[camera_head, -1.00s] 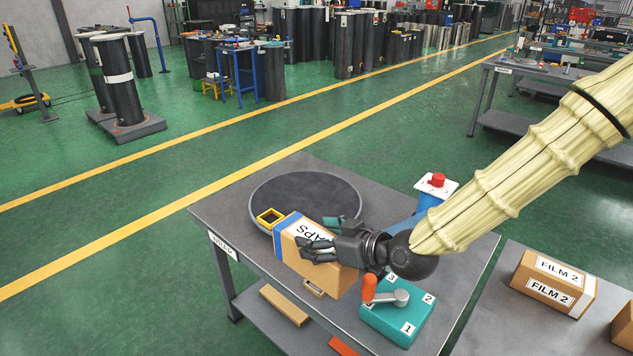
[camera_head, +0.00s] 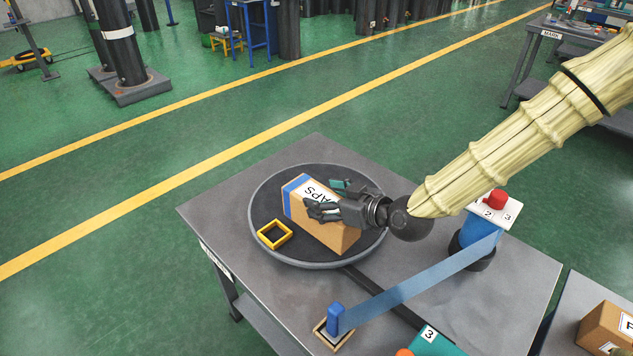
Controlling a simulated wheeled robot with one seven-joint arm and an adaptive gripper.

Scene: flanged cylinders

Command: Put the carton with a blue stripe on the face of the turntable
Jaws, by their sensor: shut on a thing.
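The carton with a blue stripe (camera_head: 337,238) is a brown box with a white label and a blue band at its far left end. It is over the turntable (camera_head: 286,262), a dark round disc with a grey rim on the grey table. My gripper (camera_head: 330,198) is shut on the carton from the right, with one finger across its top. The carton appears to be at or just above the disc face; I cannot tell whether it touches. The gripper hides part of the label.
A yellow square frame (camera_head: 274,234) lies on the disc, left of the carton. A blue band (camera_head: 415,284) runs from a small blue post (camera_head: 335,318) to a blue stand with a red knob (camera_head: 496,199). Bare table (camera_head: 225,210) shows at left.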

